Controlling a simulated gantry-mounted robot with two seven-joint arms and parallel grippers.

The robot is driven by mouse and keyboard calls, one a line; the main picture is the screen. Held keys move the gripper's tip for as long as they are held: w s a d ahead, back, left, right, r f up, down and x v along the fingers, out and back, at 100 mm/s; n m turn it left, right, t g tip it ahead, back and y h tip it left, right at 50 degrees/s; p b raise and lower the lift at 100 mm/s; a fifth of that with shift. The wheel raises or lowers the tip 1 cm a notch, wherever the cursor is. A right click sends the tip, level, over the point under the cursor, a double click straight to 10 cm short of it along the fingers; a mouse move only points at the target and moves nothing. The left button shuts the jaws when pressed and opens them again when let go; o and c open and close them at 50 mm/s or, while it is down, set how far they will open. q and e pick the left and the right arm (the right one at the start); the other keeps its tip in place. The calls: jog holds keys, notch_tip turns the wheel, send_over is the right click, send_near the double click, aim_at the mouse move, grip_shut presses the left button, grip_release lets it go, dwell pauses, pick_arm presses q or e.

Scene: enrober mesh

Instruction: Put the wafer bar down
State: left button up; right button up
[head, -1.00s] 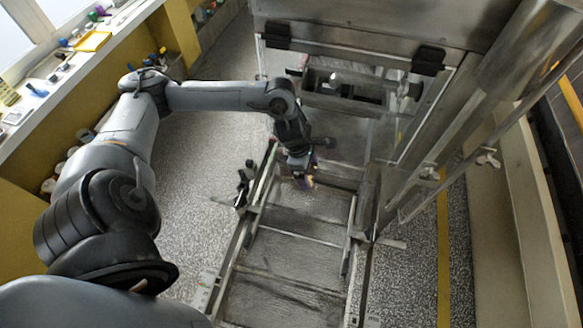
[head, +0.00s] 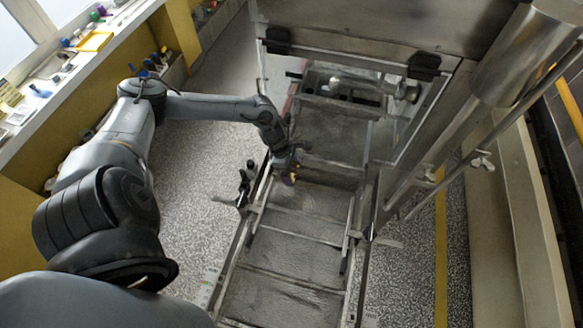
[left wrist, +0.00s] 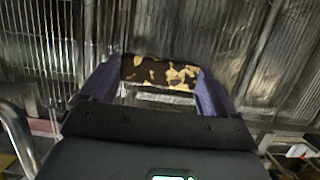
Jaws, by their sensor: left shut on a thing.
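The wafer bar (left wrist: 158,73) shows in the left wrist view as a dark brown piece with pale patches, spanning the gap between two purple fingers. My left gripper (left wrist: 155,88) is shut on it. In the head view my left gripper (head: 290,178) is over the left side of the mesh conveyor (head: 290,258), near its upper part. The bar is too small there to make out clearly. I cannot tell whether the bar touches the mesh. My right gripper is not in view.
Metal side rails (head: 240,250) edge the conveyor. A steel hood (head: 360,25) stands over its far end, with a clear-sided enclosure below. A slanted steel column (head: 505,60) rises at the right. A cluttered counter (head: 75,65) lies far left. The nearer mesh is clear.

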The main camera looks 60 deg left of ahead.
pick_arm(q)
jog(key=shift+f, duration=0.15)
jog(key=shift+f+b, duration=0.15)
jog(key=shift+b, duration=0.15)
jog(key=o, duration=0.5)
